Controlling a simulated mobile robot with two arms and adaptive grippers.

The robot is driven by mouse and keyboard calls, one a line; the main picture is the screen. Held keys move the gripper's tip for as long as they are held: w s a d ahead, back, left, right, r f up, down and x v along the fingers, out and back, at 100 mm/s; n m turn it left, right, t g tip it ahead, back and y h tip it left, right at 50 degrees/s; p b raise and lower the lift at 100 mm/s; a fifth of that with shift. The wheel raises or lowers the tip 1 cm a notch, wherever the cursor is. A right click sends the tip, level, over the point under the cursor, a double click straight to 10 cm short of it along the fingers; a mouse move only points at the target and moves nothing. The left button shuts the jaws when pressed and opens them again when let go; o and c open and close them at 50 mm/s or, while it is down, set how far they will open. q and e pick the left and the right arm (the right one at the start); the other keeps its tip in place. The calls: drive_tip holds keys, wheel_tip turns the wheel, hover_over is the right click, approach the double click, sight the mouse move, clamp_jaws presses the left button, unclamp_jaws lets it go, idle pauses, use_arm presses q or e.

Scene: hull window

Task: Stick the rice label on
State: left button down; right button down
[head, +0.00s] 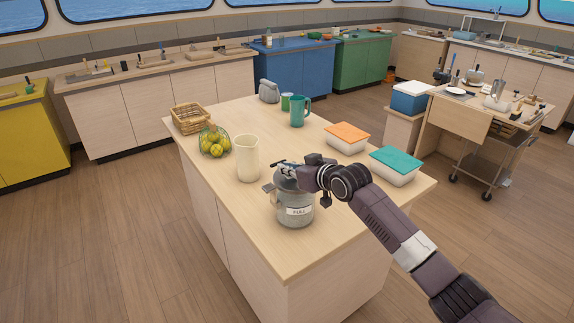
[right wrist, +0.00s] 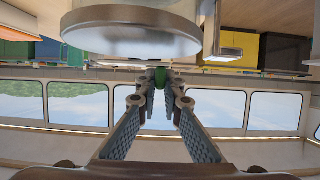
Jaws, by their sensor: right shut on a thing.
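A grey metal canister (head: 295,206) stands upright near the front of the wooden island. A white label (head: 299,211) with dark letters, seemingly "FULL", is on its front. My right gripper (head: 284,170) is just above the canister's top. In the right wrist view, which is upside down, the fingers (right wrist: 160,88) close on a small dark green thing (right wrist: 160,77). Whether that is the rice label I cannot tell. My left gripper is not in view.
A cream pitcher (head: 247,158) stands left of the canister. A bowl of yellow-green fruit (head: 215,143), a basket (head: 190,118) and a teal jug (head: 300,112) are farther back. Orange-lidded (head: 347,135) and teal-lidded (head: 395,163) boxes stand right, near my arm. The island's front corner is clear.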

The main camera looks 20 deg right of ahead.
drive_tip(key=shift+s+f, duration=0.1)
drive_tip(key=shift+f, duration=0.85)
idle(0.7)
drive_tip(key=c, duration=2)
unclamp_jaws()
drive_tip(key=v, duration=1.2)
drive_tip(key=shift+r, duration=0.1)
